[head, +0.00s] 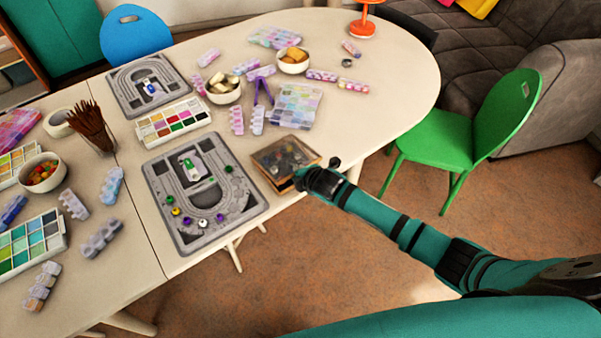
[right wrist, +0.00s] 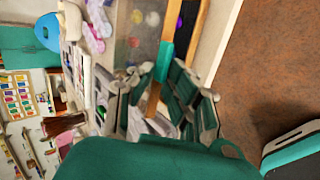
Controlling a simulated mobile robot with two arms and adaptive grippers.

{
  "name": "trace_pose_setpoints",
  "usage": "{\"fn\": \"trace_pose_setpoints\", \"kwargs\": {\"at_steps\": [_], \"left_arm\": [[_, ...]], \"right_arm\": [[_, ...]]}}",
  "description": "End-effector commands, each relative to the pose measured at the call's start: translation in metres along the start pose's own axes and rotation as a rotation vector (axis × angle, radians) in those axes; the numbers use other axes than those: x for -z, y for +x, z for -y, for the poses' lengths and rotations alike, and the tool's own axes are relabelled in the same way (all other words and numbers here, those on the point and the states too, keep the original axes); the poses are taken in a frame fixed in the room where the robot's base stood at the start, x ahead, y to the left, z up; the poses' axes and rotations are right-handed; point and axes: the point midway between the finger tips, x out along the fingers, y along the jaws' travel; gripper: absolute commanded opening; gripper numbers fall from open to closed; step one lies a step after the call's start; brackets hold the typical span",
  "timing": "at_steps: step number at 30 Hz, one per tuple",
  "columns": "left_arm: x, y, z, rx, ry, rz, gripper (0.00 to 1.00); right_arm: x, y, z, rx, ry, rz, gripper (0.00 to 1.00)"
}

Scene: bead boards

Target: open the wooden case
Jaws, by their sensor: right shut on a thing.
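The wooden case (head: 268,153) lies at the table's front edge, with a thin wooden frame and a clear top. Dark and pale bits show through its top. My right gripper (head: 306,176) is at the case's near right corner, shut on its wooden edge. In the right wrist view the fingers (right wrist: 163,92) sit around a wooden strip (right wrist: 154,101) of the case. Whether the lid is raised at all is hard to tell. My left gripper is not in view.
A grey bead board (head: 243,205) lies left of the case, close to it. A green chair (head: 452,146) stands right of the table. The table's right end is mostly clear.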

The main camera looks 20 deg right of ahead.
Motion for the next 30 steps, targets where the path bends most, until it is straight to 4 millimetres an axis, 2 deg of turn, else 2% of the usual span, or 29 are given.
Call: {"fn": "trace_pose_setpoints", "kwargs": {"at_steps": [1,3,15,27,30], "left_arm": [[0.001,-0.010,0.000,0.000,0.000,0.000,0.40],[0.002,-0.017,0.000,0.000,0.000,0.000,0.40],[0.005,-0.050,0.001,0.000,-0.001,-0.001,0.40],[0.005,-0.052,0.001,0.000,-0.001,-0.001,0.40],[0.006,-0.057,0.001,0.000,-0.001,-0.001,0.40]], "right_arm": [[0.000,-0.004,-0.007,0.014,-0.002,0.001,0.00],[0.000,-0.006,-0.011,0.034,-0.004,0.004,0.00],[0.001,-0.013,-0.032,0.152,-0.021,0.013,0.00],[0.001,-0.012,-0.032,0.175,-0.024,0.016,0.00],[0.001,-0.014,-0.039,0.191,-0.026,0.017,0.00]]}}
